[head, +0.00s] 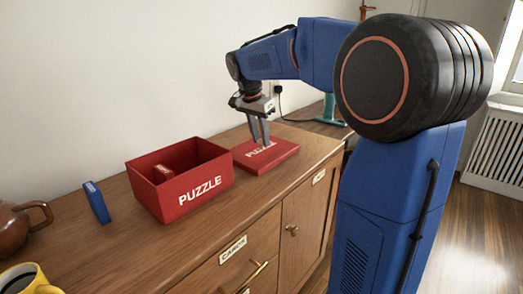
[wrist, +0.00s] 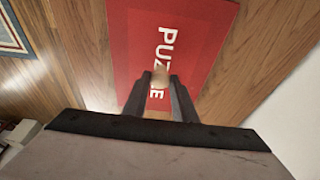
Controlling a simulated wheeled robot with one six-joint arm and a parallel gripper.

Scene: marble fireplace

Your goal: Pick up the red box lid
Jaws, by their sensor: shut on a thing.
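The red box lid (head: 277,158) lies flat on the wooden cabinet top, to the right of the open red box (head: 178,197) marked PUZZLE. The lid (wrist: 150,30) also bears the word PUZZLE and fills the middle of the wrist view. My gripper (head: 262,146) points straight down over the lid. Its fingers are shut on a small pale knob (wrist: 159,76) at the middle of the lid. The lid appears to rest on the cabinet top. The fingers partly cover the lettering.
A small red item (head: 160,173) is inside the box. A blue box (head: 96,202) stands left of it, with a brown teapot (head: 22,224) and a yellow mug (head: 30,280) further left. A teal object (head: 329,108) stands behind the lid. The white wall runs close along the back.

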